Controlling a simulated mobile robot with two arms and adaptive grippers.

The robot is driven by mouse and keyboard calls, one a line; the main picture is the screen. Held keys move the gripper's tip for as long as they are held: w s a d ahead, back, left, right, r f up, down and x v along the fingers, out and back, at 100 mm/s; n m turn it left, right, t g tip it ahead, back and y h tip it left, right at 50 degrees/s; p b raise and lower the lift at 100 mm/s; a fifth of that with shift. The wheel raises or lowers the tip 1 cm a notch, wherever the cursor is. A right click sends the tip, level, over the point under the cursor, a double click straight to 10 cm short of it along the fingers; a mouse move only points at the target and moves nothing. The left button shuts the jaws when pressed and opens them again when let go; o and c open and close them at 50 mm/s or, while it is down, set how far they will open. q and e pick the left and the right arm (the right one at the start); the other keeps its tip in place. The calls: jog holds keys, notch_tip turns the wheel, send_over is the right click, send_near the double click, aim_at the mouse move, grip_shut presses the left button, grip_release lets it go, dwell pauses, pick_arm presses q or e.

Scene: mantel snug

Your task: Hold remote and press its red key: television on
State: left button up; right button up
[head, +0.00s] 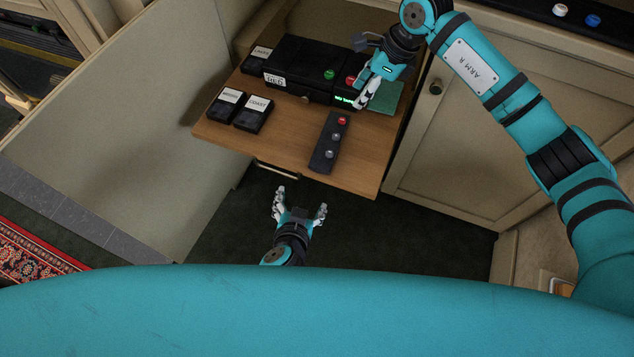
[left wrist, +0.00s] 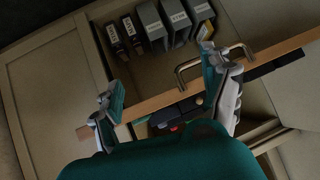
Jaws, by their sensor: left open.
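The remote (head: 325,150) is a slim black bar lying on the wooden pull-out shelf, near its front edge. Its red key (head: 342,121) is at the far end, with grey round keys nearer. My left gripper (head: 300,207) is open and empty, in front of and below the shelf edge, apart from the remote. Its spread fingers also show in the left wrist view (left wrist: 168,100). My right gripper (head: 364,104) is at the right end of the black video player (head: 300,62), beside its red button; its finger gap is unclear. No television screen can be made out.
Black labelled cassettes (head: 254,114) lie on the left of the wooden shelf (head: 290,150). A green mat (head: 386,98) lies at its right. A metal handle (head: 276,172) sits below the front edge. Upright cassettes (left wrist: 152,25) stand in the left wrist view.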

aim_at(331, 131)
pick_arm(q)
jog(key=d+r+n+t+h, duration=0.1)
jog(key=d+r+n+t, duration=0.2)
jog(key=r, duration=0.8)
jog(key=shift+m, duration=0.7)
jog(key=x, duration=1.1)
jog(key=d+x, duration=0.1)
jog(key=x, duration=0.4)
jog(key=shift+w, duration=0.2)
jog(key=c, duration=1.3)
jog(key=shift+c, duration=0.5)
pick_arm(e)
grip_shut()
